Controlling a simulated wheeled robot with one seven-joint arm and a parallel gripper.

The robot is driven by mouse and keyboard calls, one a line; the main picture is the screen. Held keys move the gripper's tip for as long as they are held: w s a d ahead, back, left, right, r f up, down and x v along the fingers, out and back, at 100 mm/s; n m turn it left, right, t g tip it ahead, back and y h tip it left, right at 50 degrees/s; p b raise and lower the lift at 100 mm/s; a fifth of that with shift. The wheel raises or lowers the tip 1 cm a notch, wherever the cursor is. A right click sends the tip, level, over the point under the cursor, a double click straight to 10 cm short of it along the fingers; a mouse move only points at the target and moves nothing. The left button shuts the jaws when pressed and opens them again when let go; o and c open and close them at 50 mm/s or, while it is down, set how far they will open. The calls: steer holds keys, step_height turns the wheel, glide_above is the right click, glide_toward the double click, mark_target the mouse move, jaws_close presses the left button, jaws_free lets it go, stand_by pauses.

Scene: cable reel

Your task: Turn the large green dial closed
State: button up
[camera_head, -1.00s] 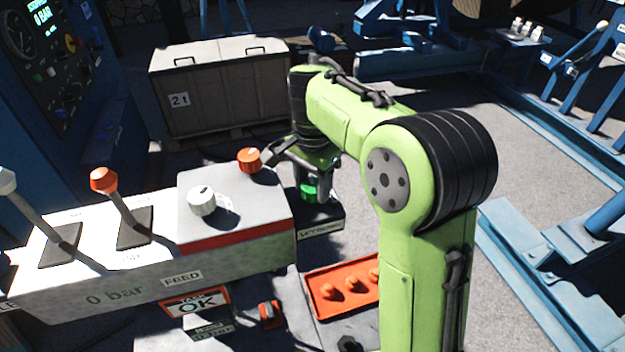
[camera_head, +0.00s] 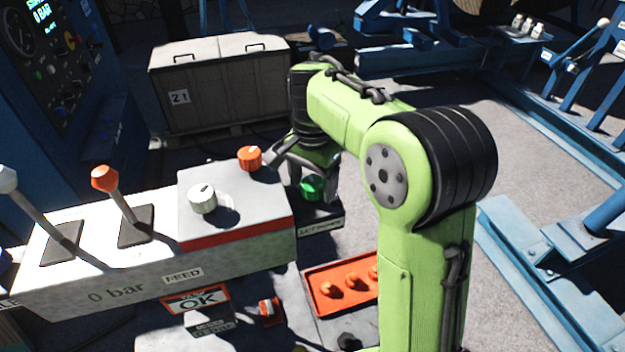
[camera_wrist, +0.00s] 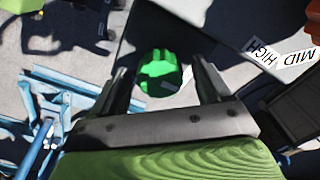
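The large green dial (camera_head: 311,187) sits on a dark labelled base just right of the grey control console. In the wrist view the ribbed green dial (camera_wrist: 158,70) lies in the gap between my two fingers. My gripper (camera_head: 314,185) is open and points down at the dial, with one finger on each side. The wrist view shows my gripper (camera_wrist: 165,76) with a gap between each finger and the dial. I cannot tell how far the fingertips reach down beside it.
An orange knob (camera_head: 249,158) and a white knob (camera_head: 202,198) stand on the console close to the left. Levers (camera_head: 121,205) rise further left. A red tray (camera_head: 335,290) with orange knobs lies in front. A grey crate (camera_head: 222,85) stands behind.

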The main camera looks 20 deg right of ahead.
mark_target(313, 183)
step_height(313, 183, up, 16)
steer(key=p, duration=0.6)
steer(key=shift+p, duration=0.4)
steer(key=shift+f, duration=0.1)
